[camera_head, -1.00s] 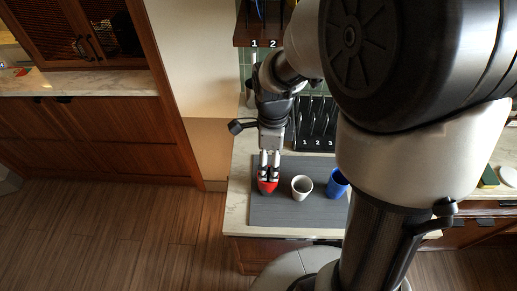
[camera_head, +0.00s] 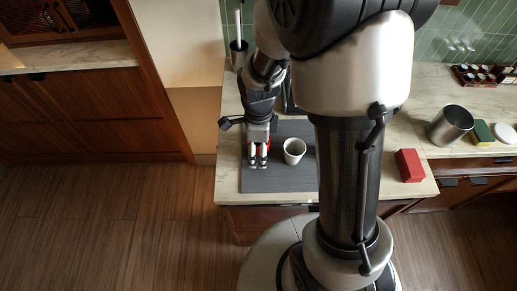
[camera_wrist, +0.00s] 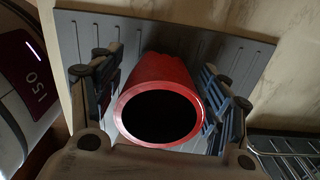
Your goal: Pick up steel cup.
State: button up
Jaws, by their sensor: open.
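A steel cup-like container (camera_head: 451,124) stands open-topped on the right-hand counter, far from my gripper. My gripper (camera_head: 258,162) points down at the left part of the grey mat (camera_head: 283,180). It is open, with its fingers on either side of a red cup (camera_head: 264,148), mostly hidden in the head view. In the wrist view the red cup (camera_wrist: 155,72) sits between the two fingers of my gripper (camera_wrist: 162,95), its dark open mouth facing the camera. I cannot tell whether the fingers touch it.
A red block (camera_head: 409,165) lies on the counter right of my column. A sponge (camera_head: 484,132), a white round item (camera_head: 505,133) and a rack of jars (camera_head: 486,76) are farther right.

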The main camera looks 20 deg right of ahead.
jog(key=shift+r, duration=0.1)
jog(key=shift+c, duration=0.2)
jog(key=c, duration=1.3)
